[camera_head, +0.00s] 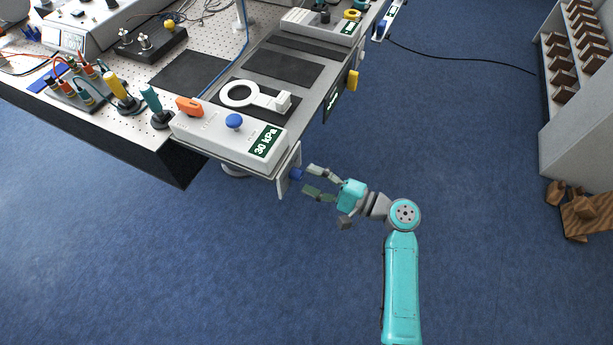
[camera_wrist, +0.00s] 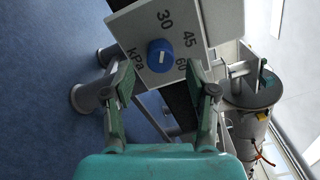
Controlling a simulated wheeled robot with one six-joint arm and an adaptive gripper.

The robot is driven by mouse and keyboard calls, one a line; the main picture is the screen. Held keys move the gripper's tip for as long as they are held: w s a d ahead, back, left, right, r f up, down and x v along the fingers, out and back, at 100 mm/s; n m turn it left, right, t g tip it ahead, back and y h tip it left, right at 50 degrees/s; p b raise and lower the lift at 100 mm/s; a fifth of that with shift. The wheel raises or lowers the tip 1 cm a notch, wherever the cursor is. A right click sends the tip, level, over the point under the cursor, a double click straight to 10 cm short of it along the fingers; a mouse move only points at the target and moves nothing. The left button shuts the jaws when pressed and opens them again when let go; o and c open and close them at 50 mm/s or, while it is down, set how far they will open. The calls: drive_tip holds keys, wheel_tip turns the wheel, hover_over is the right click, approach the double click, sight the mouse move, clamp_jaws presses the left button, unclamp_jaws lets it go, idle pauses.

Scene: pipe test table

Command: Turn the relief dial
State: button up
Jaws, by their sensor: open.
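The relief dial is a round blue knob (camera_wrist: 160,55) with a short white mark on its face. It sits on a pale plate (camera_wrist: 133,31) printed with 30, 45, 60 and kPa. In the head view the knob (camera_head: 297,174) sticks out from the plate at the table's near end. My gripper (camera_head: 308,180) is open and empty, facing the knob. In the wrist view the two fingers (camera_wrist: 167,86) are spread, with the knob beyond them, between and above the tips. I see no contact with the knob.
A white box (camera_head: 215,135) above the dial carries a blue knob (camera_head: 234,121), an orange part (camera_head: 190,106) and a green display (camera_head: 267,142) reading 30 kPa. A white ring-shaped tool (camera_head: 240,94) lies behind it. The blue floor (camera_head: 460,150) around my arm is clear.

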drive_tip(key=v, duration=0.9)
drive_tip(key=shift+d, duration=0.3)
